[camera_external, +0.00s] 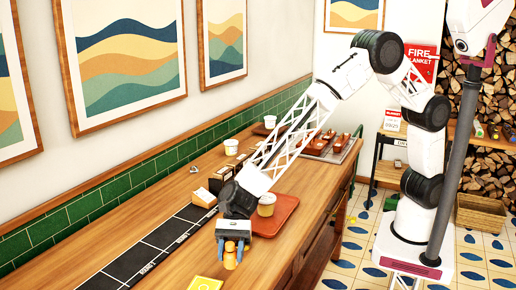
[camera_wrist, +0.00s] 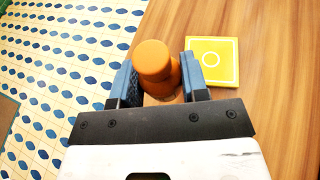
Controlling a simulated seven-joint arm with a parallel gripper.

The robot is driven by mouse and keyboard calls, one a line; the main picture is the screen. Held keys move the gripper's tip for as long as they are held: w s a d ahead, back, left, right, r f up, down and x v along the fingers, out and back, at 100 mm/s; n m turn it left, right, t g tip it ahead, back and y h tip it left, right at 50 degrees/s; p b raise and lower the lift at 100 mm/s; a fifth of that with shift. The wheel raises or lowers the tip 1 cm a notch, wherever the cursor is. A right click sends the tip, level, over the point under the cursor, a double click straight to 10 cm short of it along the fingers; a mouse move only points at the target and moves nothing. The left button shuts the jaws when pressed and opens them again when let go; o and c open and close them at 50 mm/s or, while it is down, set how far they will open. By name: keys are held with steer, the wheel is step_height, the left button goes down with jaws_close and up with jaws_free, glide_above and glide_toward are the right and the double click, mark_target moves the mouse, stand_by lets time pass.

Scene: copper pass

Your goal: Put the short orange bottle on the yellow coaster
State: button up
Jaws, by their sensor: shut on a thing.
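The short orange bottle (camera_external: 230,261) is between the blue fingers of my gripper (camera_external: 233,246) in the external view. In the wrist view the bottle (camera_wrist: 154,62) shows its round orange cap, and my gripper (camera_wrist: 158,82) is shut on it. The yellow coaster (camera_external: 205,284) lies on the wooden counter at the bottom edge of the external view, to the left of and nearer than the bottle. In the wrist view the coaster (camera_wrist: 213,62) lies just right of the bottle, with a white ring and border. Whether the bottle touches the counter is unclear.
A red-brown tray (camera_external: 284,207) with a cup (camera_external: 267,204) on it stands behind my gripper. A black marked strip (camera_external: 150,250) runs along the counter to the left. Boxes (camera_external: 204,197) stand behind the strip. Bare wood surrounds the coaster.

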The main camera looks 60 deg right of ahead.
glide_above(204, 287)
steer(key=shift+f, duration=0.35)
stand_by(0.3)
steer(key=shift+f, duration=1.75)
steer(key=shift+f, duration=0.2)
steer(key=o, duration=1)
steer(key=shift+c, duration=0.2)
steer(key=shift+r, duration=0.15)
steer(key=shift+w+d+r, duration=0.1)
steer(key=shift+d, duration=0.05)
steer(key=v, duration=1.1)
steer(key=shift+d+r, duration=0.2)
steer(key=shift+d, duration=0.1)
